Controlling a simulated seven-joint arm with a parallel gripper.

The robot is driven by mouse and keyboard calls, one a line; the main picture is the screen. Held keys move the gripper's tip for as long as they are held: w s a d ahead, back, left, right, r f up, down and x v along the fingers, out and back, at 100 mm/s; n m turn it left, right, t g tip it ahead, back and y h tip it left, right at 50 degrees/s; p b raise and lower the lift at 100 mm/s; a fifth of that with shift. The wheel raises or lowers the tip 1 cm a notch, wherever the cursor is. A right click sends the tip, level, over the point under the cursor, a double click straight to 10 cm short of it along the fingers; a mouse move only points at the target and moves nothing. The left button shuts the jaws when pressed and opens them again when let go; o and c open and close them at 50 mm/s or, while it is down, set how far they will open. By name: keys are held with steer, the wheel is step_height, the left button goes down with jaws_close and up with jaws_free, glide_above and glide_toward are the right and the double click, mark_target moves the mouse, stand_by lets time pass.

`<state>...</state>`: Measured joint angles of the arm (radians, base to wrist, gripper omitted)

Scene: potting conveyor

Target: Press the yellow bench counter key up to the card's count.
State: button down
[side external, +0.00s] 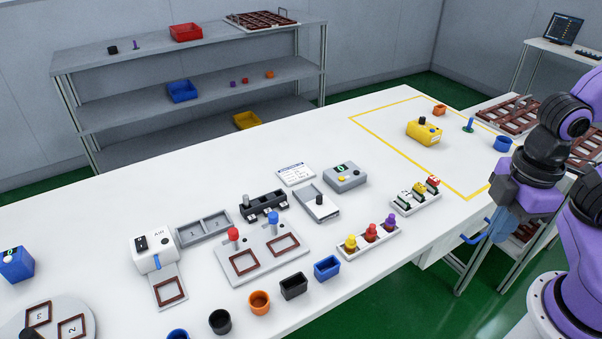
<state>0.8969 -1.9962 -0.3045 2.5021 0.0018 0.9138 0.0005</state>
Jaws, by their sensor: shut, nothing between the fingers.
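A white card (296,174) with a blue header and small print lies mid-bench; its count is too small to read. Beside it stands a grey box (347,181) with a green-lit display and small keys. A yellow box (424,134) with a black knob and small buttons stands inside the yellow outline. A blue box (18,266) with a green-lit display and a pale round key is at the far left. I cannot tell which key is the task's yellow one. My gripper (470,239) is shut and empty at the bench's right edge, apart from these boxes; its fingertips are unclear.
A fixture with red and blue knobs (262,262) and several pots line the front. The bench's back left is clear.

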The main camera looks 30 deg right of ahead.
stand_by(0.7)
steer(key=w+a+f+t+y, duration=0.2)
steer(key=w+a, duration=0.3)
steer(key=w, duration=0.6)
steer(key=m+t, duration=0.1)
steer(key=t, duration=0.6)
glide_above(342, 178)
steer(key=f, duration=0.3)
steer(key=shift+s+f, duration=0.15)
steer(key=shift+s, duration=0.25)
steer(key=shift+f, duration=0.15)
steer(key=shift+h, duration=0.3)
steer(key=shift+f, duration=4.25)
steer(key=shift+f, duration=0.1)
steer(key=shift+f, duration=0.35)
